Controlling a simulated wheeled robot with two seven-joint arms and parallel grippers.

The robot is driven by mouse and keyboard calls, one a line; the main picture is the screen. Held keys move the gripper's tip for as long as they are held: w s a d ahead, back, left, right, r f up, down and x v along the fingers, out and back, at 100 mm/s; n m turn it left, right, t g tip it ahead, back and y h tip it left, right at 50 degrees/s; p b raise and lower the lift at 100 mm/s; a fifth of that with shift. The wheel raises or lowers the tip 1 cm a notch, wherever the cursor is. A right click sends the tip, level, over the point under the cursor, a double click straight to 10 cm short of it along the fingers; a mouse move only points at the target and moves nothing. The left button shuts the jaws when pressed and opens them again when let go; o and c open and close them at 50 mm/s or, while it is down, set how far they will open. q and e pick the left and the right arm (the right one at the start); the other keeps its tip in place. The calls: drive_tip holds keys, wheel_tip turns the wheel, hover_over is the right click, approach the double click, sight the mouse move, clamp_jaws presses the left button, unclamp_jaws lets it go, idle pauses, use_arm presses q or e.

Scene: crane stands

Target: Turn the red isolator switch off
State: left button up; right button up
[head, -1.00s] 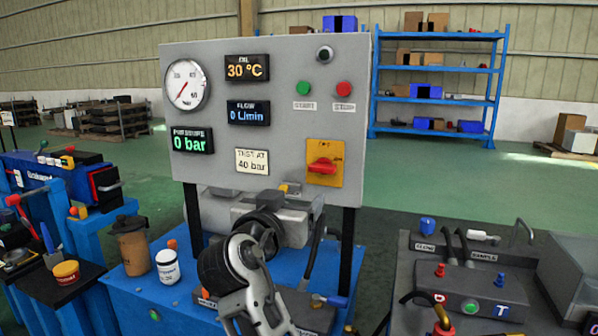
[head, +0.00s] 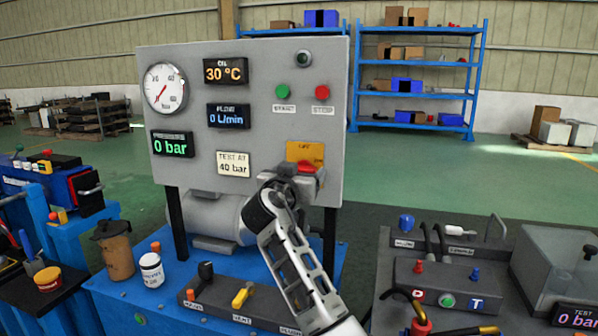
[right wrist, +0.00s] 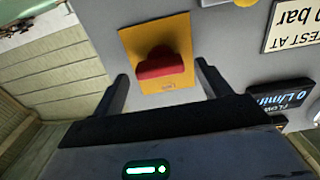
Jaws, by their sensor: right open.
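The red isolator switch (head: 306,168) sits on a yellow plate (head: 304,151) at the lower right of the grey panel. My right gripper (head: 297,179) is in front of it and hides the plate's lower part. In the right wrist view the red knob (right wrist: 160,63) and its yellow plate (right wrist: 150,38) lie ahead of the jaws. The two fingers (right wrist: 162,88) are apart, one to each side of the knob, with nothing between them. I cannot tell whether they touch the panel. My left gripper is not in view.
The grey panel (head: 240,110) carries a gauge (head: 165,88), displays, a green button (head: 282,91) and a red button (head: 322,93). A white jar (head: 151,270) and brown jug (head: 115,250) stand on the blue bench. A valve block (head: 447,285) is at right.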

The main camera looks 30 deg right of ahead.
drive_tip(key=shift+w+d, duration=0.1)
drive_tip(key=c, duration=1)
